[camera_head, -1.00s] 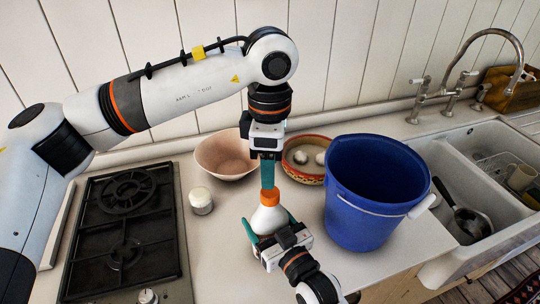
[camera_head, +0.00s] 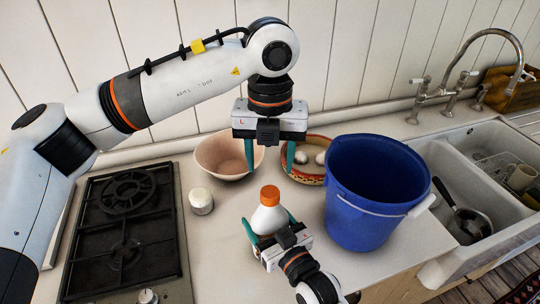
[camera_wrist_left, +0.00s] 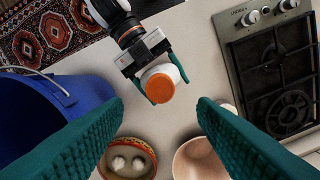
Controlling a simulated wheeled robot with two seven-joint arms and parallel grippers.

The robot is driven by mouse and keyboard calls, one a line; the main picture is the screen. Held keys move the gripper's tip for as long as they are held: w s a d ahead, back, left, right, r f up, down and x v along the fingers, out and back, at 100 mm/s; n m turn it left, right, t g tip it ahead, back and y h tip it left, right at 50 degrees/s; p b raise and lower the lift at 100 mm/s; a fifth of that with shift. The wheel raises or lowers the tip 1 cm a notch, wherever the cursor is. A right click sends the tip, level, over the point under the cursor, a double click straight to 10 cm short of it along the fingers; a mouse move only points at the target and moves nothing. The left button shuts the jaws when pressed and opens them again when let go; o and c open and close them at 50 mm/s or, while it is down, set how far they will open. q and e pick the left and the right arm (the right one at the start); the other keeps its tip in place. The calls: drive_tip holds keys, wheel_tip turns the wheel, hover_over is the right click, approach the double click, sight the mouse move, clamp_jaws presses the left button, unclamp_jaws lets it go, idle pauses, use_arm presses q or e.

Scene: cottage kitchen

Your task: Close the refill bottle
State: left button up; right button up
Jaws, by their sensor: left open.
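The refill bottle (camera_head: 268,219) is white and upright on the counter, with an orange cap (camera_head: 269,195) on its top. I cannot tell how tight the cap sits. My right gripper (camera_head: 270,228) is shut around the bottle's body from the front, one teal finger on each side. My left gripper (camera_head: 269,167) points down above the cap, open and empty, its fingers apart and clear of it. In the left wrist view the cap (camera_wrist_left: 158,89) shows beyond the open fingers, and the bottle (camera_wrist_left: 166,73) sits between the right gripper's fingers.
A blue bucket (camera_head: 370,195) stands close on the right. A white-lidded jar (camera_head: 201,201) and a gas hob (camera_head: 125,240) are left. The sink (camera_head: 485,175) is far right.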

sight(270, 191)
use_arm(q)
drive_tip(key=shift+f, duration=0.15)
drive_tip(key=shift+f, duration=3.9)
drive_tip(key=shift+c, duration=0.5)
drive_tip(key=c, duration=0.9)
drive_tip(key=m, duration=1.4)
drive_tip(key=shift+m, duration=0.3)
drive_tip(key=m, duration=0.6)
drive_tip(key=shift+m, duration=0.3)
drive_tip(key=o, duration=1.1)
